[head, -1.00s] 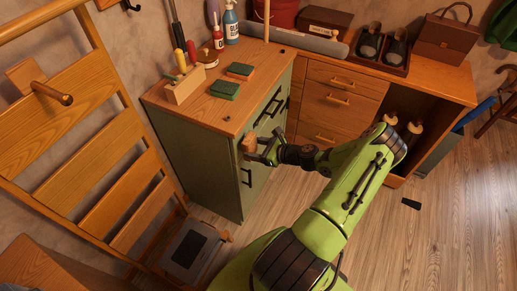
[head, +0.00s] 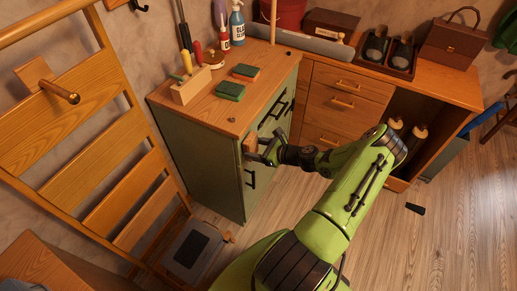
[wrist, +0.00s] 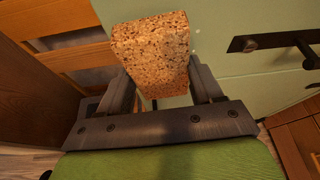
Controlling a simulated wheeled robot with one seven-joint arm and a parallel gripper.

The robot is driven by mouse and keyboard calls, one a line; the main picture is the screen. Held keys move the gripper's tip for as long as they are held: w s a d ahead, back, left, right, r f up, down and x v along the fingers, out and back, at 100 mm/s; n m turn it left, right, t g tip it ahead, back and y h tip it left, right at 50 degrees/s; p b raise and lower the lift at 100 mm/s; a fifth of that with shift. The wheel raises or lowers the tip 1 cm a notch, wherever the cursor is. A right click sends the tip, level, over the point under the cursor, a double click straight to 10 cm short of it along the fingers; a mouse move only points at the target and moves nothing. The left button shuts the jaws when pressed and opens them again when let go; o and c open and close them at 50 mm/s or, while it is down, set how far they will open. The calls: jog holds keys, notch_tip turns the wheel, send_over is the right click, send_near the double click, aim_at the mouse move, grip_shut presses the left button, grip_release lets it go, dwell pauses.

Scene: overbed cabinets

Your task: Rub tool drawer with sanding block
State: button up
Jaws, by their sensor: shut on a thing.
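The sanding block (head: 250,144) is a brown, speckled block. It fills the upper middle of the wrist view (wrist: 152,52). My gripper (head: 260,151) is shut on it, with a dark finger on each side (wrist: 162,88). The green cabinet (head: 205,165) has drawer fronts (head: 268,124) with dark bar handles, and I take one of these as the tool drawer. The block is at the left part of the cabinet's front, below the wooden top. The pale green front also shows behind the block in the wrist view (wrist: 235,75). I cannot tell whether they touch.
On the cabinet top are two green-topped sponges (head: 230,91), a wooden tool holder (head: 190,85) and bottles (head: 237,25). A wooden ladder-like rack (head: 85,140) stands left. A wooden desk with drawers (head: 345,85) is behind at right. The floor at right (head: 440,240) is mostly clear.

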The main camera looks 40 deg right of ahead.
jog(key=shift+w+a, duration=0.15)
jog(key=shift+w, duration=0.2)
jog(key=shift+w+d+r+p, duration=0.2)
jog(key=shift+w+d+p, duration=0.1)
jog(key=shift+p, duration=0.2)
jog(key=shift+s+a+f, duration=0.1)
jog(key=shift+s+a, duration=0.05)
jog(key=shift+a, duration=0.25)
dwell(0.3)
jog(key=shift+s, duration=0.1)
jog(key=shift+s+d+f+p, duration=0.15)
jog(key=shift+s+d, duration=0.2)
jog(key=shift+s, duration=0.55)
jog(key=shift+s+d+r+p, duration=0.1)
jog(key=shift+s+d, duration=0.25)
jog(key=shift+s, duration=0.6)
jog(key=shift+s+d+f+p, duration=0.15)
jog(key=shift+s+d, duration=0.2)
jog(key=shift+s, duration=0.55)
